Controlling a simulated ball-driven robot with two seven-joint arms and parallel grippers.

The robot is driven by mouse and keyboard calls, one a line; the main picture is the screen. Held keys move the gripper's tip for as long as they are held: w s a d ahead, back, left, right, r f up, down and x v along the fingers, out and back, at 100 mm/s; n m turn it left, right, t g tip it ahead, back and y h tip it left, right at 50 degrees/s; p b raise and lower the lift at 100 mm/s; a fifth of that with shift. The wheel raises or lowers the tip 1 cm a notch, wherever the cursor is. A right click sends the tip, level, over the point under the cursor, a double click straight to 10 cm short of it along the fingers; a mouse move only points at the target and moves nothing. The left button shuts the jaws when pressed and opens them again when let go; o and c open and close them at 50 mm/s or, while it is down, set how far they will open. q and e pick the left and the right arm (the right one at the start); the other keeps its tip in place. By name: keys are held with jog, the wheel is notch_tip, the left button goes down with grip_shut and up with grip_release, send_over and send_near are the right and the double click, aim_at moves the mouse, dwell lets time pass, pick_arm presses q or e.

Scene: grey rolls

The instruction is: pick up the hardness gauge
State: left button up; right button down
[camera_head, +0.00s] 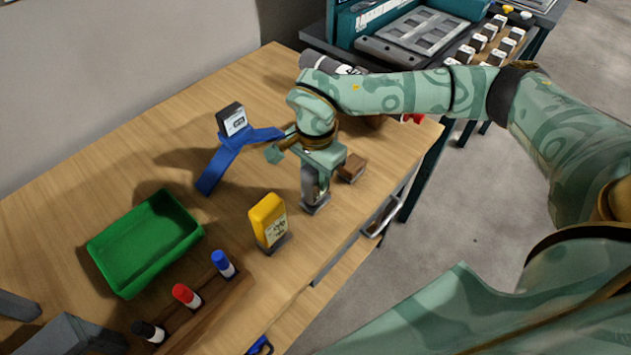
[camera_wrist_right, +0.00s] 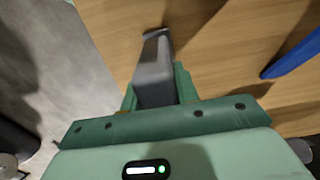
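A grey upright device (camera_head: 316,203), which I take to be the hardness gauge, is near the front edge of the wooden table. My right gripper (camera_head: 314,178) is above it with the fingers pointing down around its upper part. In the right wrist view the grey body (camera_wrist_right: 155,72) fills the space between the fingers of my right gripper (camera_wrist_right: 156,92), which lie close against both sides. The gripper hides much of it in the head view. Whether its base touches the table is hard to tell. My left gripper is not in view.
A yellow device with a dark base (camera_head: 268,222) stands left of my right gripper. A blue stand (camera_head: 225,158) holds a small display (camera_head: 232,121). A green tray (camera_head: 145,243) and a wooden rack (camera_head: 205,305) with markers are at left. A brown block (camera_head: 352,168) is close right.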

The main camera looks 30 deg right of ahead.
jog(key=shift+r, duration=0.5)
notch_tip(320, 180, up, 3)
jog(key=shift+p, duration=0.7)
jog(key=s+d+r+p, duration=0.3)
jog(key=s+r, duration=0.6)
jog(key=s, duration=0.4)
jog(key=shift+s, duration=0.35)
